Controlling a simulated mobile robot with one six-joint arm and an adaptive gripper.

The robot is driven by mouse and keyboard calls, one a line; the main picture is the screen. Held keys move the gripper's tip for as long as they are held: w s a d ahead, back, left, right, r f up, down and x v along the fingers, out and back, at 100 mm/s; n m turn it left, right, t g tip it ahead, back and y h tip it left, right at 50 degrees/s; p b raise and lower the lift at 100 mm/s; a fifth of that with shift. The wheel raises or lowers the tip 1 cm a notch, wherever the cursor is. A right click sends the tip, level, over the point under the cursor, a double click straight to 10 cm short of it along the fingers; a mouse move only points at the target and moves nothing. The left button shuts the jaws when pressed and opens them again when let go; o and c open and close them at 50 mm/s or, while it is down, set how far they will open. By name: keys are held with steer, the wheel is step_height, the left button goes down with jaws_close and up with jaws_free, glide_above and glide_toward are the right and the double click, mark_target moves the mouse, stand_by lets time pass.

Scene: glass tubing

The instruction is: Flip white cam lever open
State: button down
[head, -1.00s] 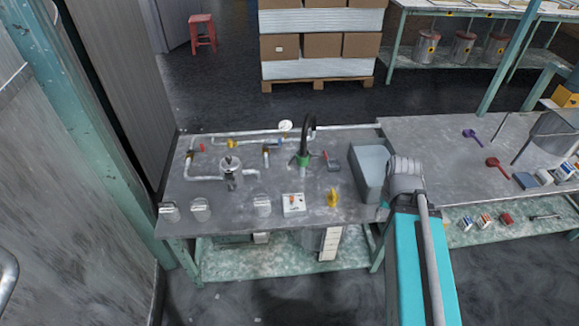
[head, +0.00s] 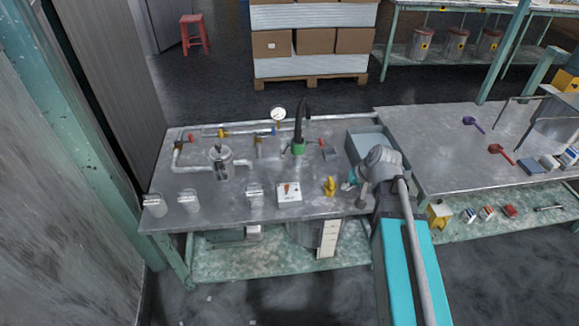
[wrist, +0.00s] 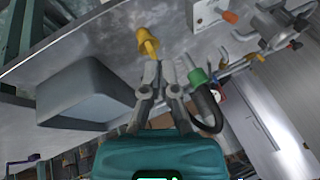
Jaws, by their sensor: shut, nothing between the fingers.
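Three small grey fittings with pale tops, at the left (head: 152,199), middle (head: 188,198) and right (head: 254,191), stand along the bench's front edge in the head view. They are too small to tell whether one bears the white cam lever, or how it stands. My gripper (head: 350,181) is at the front right of the bench, right of these fittings and close to a yellow fitting (head: 330,186).
A grey bin (head: 362,138) stands beside my gripper. Left of the yellow fitting is a white box (head: 289,198) with an orange lever. Behind are a green-collared black hose (head: 298,148), a metal pot (head: 221,172) and pipework. Bare bench top lies between the fittings.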

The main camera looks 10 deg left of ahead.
steer(key=w+a+f+m+t+y+b, duration=0.1)
steer(key=w+a+f+t+y+b, duration=0.2)
steer(key=w+a+b, duration=0.3)
steer(key=w+a+f+m+t+y+b, duration=0.2)
steer(key=w+a+f+b, duration=0.3)
steer(key=w+b, duration=0.4)
steer(key=shift+w+a+f+m+t+y+b, duration=0.2)
steer(key=shift+w+a+m+t+y+b, duration=0.15)
steer(key=shift+t+b, duration=0.85)
steer(key=shift+a+g, duration=0.1)
steer(key=shift+g, duration=0.2)
steer(key=b, duration=0.4)
glide_toward(285, 150)
steer(key=w+a+f, duration=0.1)
steer(key=w+f, duration=0.1)
steer(key=w+a+f, duration=0.1)
steer(key=w, duration=0.1)
steer(key=shift+a+f, duration=0.35)
steer(key=shift+a, duration=0.05)
steer(key=shift+s+a+f+b, duration=0.15)
steer(key=shift+a+f+b, duration=0.3)
steer(key=shift+a+b, duration=0.3)
steer(key=shift+a, duration=0.1)
steer(key=shift+s+a, duration=0.1)
steer(key=shift+a, duration=0.05)
